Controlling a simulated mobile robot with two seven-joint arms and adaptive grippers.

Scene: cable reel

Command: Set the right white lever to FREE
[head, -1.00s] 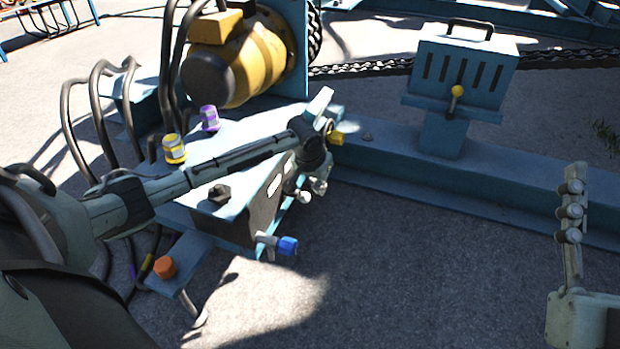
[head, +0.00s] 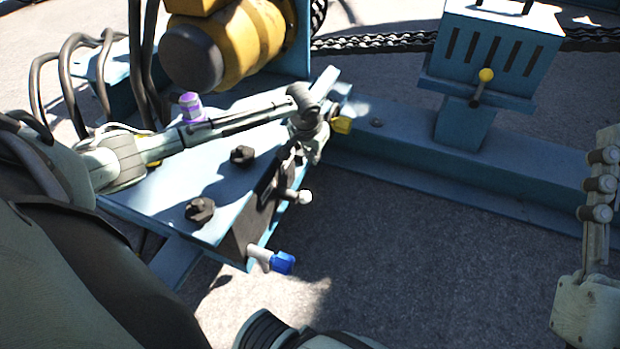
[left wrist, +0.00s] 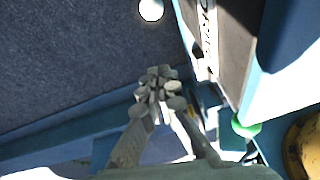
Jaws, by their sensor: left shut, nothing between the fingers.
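One white ball-ended lever (head: 305,197) sticks out from the dark side panel of the blue box (head: 228,185) in the head view. A white ball (left wrist: 151,9) also shows at the top of the left wrist view. Whether this is the right lever I cannot tell; any other white lever may be hidden by my gripper. My left gripper (head: 317,150) is shut and empty at the box's far right corner, above and apart from the lever. Its closed fingertips (left wrist: 160,90) show in the left wrist view. My right gripper (head: 600,185) is at the right edge, its fingers seen side-on.
A blue-handled valve (head: 280,263) juts from the box's near end. Dark knobs (head: 243,155) and a purple cap (head: 190,105) stand on its top. A yellow-knobbed lever stand (head: 495,50) is on the blue beam (head: 400,145). The ground right of the box is clear.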

